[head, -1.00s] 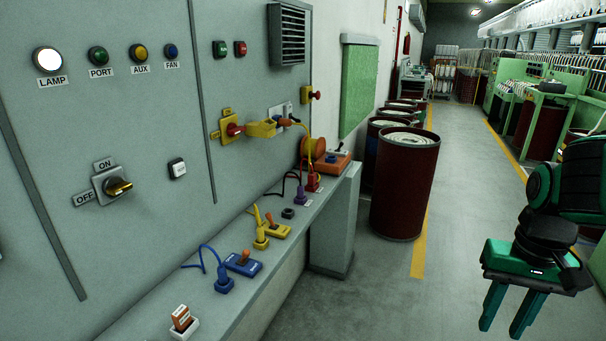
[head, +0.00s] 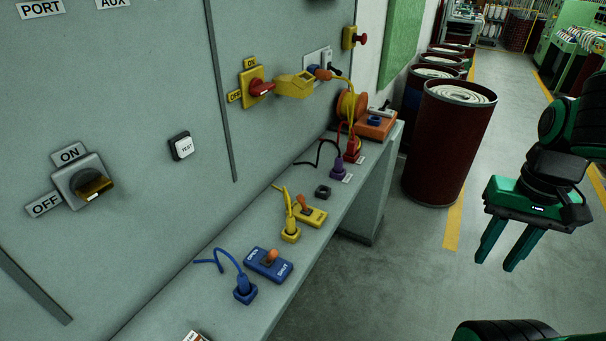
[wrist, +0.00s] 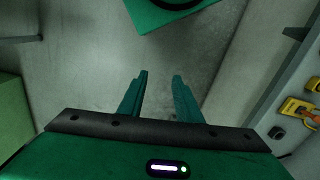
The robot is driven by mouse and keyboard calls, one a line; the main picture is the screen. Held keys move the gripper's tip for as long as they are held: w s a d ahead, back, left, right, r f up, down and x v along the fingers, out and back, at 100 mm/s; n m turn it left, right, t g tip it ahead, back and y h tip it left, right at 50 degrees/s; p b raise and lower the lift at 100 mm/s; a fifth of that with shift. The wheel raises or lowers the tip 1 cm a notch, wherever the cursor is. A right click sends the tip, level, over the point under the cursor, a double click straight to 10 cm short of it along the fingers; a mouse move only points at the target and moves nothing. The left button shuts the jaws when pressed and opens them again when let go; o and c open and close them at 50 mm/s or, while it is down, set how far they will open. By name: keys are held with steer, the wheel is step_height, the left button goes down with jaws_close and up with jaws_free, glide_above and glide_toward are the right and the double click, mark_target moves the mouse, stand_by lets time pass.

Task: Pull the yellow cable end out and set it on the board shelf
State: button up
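A yellow plug (head: 291,235) stands in its socket on the board shelf (head: 236,318), with a short yellow cable (head: 287,204) rising from it. A yellow switch box with an orange lever (head: 311,216) sits right beside it. Another yellow cable (head: 350,96) hangs from an orange plug (head: 322,74) at a wall outlet and runs down toward a red plug (head: 353,150). My gripper (head: 503,258) hangs over the aisle, well to the right of the shelf. It is open and empty; the wrist view shows a gap between its fingers (wrist: 159,80).
A blue plug (head: 245,289), a blue OPEN/SHUT switch box (head: 268,264), a purple plug (head: 338,169) and a dark ring (head: 323,191) share the shelf. A yellow bracket (head: 294,85) juts from the wall panel. Dark red drums (head: 447,150) stand beyond the shelf. Floor to its right is clear.

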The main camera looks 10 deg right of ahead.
steer(key=shift+o, duration=0.9)
steer(key=shift+w, duration=0.1)
steer(key=n+y, duration=0.3)
steer(key=n, duration=2.3)
glide_toward(293, 217)
steer(key=x, duration=1)
steer(key=shift+w+f, duration=0.2)
steer(key=shift+f, duration=0.15)
steer(key=shift+c, duration=0.7)
jaws_close()
